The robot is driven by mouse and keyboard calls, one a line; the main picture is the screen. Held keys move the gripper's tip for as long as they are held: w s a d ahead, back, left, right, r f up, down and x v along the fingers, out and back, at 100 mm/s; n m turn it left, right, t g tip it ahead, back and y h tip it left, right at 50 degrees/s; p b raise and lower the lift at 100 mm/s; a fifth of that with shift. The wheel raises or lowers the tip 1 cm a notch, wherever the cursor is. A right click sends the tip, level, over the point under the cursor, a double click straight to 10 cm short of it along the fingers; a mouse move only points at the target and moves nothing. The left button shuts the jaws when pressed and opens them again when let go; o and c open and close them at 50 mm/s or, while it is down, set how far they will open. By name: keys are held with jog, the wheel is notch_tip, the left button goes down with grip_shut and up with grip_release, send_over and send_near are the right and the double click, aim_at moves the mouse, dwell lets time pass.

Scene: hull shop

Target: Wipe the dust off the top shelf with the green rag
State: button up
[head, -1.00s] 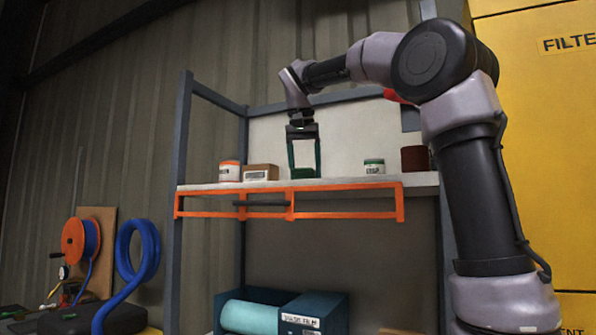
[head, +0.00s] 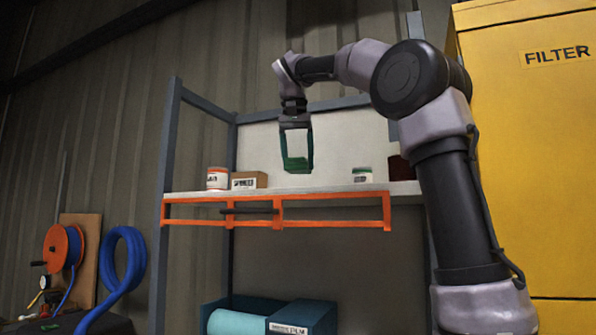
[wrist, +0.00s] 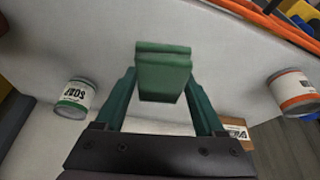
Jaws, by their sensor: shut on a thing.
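The green rag (head: 297,163) is folded and held between the fingertips of my gripper (head: 296,158). In the wrist view the rag (wrist: 163,78) shows as a thick folded pad between the two green fingers of my gripper (wrist: 163,92). The rag hangs above the pale top shelf (head: 310,190), with a gap visible beneath it in the head view. The shelf's bare surface (wrist: 220,60) lies below the rag in the wrist view. I cannot make out dust on it.
A white can with an orange band (head: 217,179) and a cardboard box (head: 248,181) stand left on the shelf. A green-banded can (head: 362,175) and a dark red can (head: 401,168) stand right. An orange rail (head: 330,211) runs along the front. The shelf middle is clear.

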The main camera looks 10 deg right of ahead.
jog(key=shift+r, duration=0.5)
jog(key=shift+r, duration=1.5)
